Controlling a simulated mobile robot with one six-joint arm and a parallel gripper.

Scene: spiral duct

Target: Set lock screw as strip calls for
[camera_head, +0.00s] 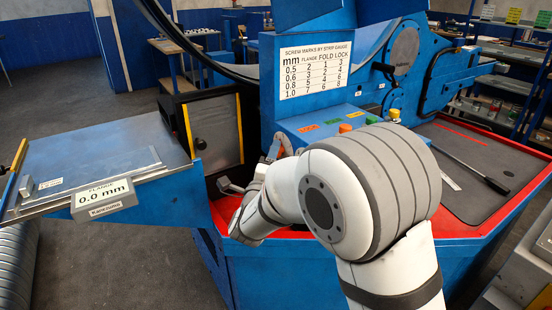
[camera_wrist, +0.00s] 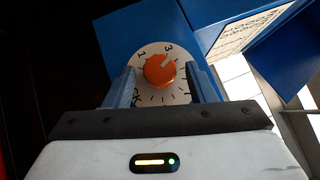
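In the wrist view an orange-red knob (camera_wrist: 159,70) sits on a round white dial (camera_wrist: 151,52) with black numbers. In the head view my gripper (camera_head: 278,150) is at the left end of the control panel, partly hidden by my arm. The chart (camera_head: 316,67) reads flange, fold, lock: 0.5 gives 2, 1, 3; 1.0 gives 7, 6, 8.
An orange knob (camera_head: 345,128) and a green knob (camera_head: 371,118) stand on the panel. A long-handled tool (camera_head: 470,168) lies on the right-hand dark surface.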

